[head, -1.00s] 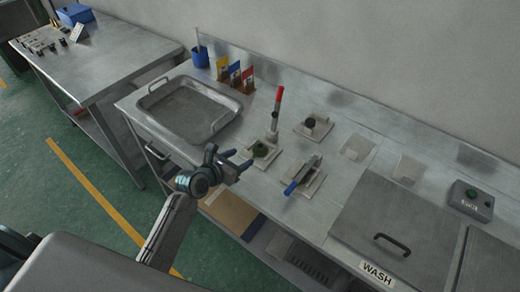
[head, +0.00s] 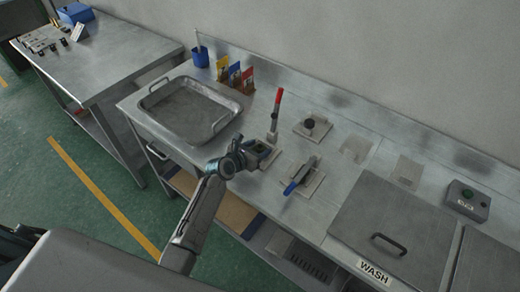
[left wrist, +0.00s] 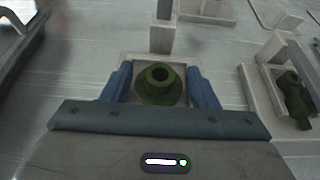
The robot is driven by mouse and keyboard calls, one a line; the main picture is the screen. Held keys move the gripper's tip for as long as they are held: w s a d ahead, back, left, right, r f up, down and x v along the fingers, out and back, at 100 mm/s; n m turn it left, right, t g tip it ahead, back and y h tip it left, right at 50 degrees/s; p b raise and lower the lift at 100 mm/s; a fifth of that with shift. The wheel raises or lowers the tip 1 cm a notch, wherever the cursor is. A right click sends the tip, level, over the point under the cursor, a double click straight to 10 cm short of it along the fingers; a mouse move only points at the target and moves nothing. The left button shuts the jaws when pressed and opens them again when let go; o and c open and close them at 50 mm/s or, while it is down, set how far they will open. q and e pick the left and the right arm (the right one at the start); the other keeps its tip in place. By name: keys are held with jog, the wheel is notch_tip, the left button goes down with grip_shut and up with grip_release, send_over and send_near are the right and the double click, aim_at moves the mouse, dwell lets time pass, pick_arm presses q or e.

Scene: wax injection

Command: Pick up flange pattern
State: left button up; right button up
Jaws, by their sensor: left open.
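The green flange pattern (left wrist: 158,92), a round part with a raised hub and a dark centre hole, sits in a pale square holder (left wrist: 125,62) in the left wrist view. My left gripper (left wrist: 161,80) is open, with one blue finger on each side of the flange. I cannot tell whether the fingers touch it. In the head view my left gripper (head: 262,150) is over the same holder and mostly hides the flange. My right gripper is not in view.
A red-handled upright clamp (head: 277,108) stands just behind the holder. A metal tray (head: 150,98) lies left. A green part (left wrist: 294,98) shows at right.

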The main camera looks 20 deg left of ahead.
pick_arm(q)
jog(key=c, duration=1)
jog(key=shift+s+r, duration=0.1)
jog(key=shift+c, duration=0.2)
